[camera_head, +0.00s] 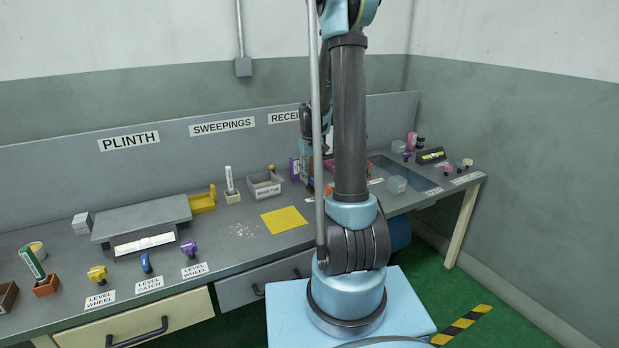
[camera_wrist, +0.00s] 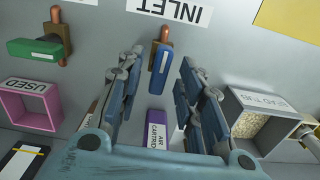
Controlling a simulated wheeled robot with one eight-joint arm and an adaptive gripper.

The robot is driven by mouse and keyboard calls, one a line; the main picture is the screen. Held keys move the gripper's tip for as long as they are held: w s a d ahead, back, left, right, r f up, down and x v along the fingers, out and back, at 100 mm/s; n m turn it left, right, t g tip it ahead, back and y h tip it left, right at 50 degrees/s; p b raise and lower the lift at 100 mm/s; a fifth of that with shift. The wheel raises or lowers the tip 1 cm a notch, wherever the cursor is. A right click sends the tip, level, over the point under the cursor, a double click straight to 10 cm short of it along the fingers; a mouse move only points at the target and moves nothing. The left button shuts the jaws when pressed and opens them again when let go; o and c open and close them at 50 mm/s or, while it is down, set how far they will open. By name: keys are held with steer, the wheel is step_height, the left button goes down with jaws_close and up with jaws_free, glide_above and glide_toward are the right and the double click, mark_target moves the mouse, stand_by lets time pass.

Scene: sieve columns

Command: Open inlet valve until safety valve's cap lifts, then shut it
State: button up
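In the wrist view, a valve with a dark blue handle (camera_wrist: 160,64) on a brown body with a copper pipe stub (camera_wrist: 164,33) stands beside the INLET label (camera_wrist: 172,12), which reads upside down. My gripper (camera_wrist: 161,62) is open, one finger on each side of the picture, with the blue handle showing between the fingertips. I see no clear contact, and the depth between them is hard to tell. In the head view my arm hides the gripper and this valve. I cannot identify the safety valve or its cap in either view.
Left in the wrist view are a green-handled valve (camera_wrist: 36,50) and a pink USED box (camera_wrist: 32,101). A purple air cartridge (camera_wrist: 156,130) lies between the fingers. A grey bin of beads (camera_wrist: 228,103) is close right. The bench's left part holds a plinth (camera_head: 141,219) and several knobs.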

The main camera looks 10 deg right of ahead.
steer(key=shift+f, duration=0.25)
jaws_close()
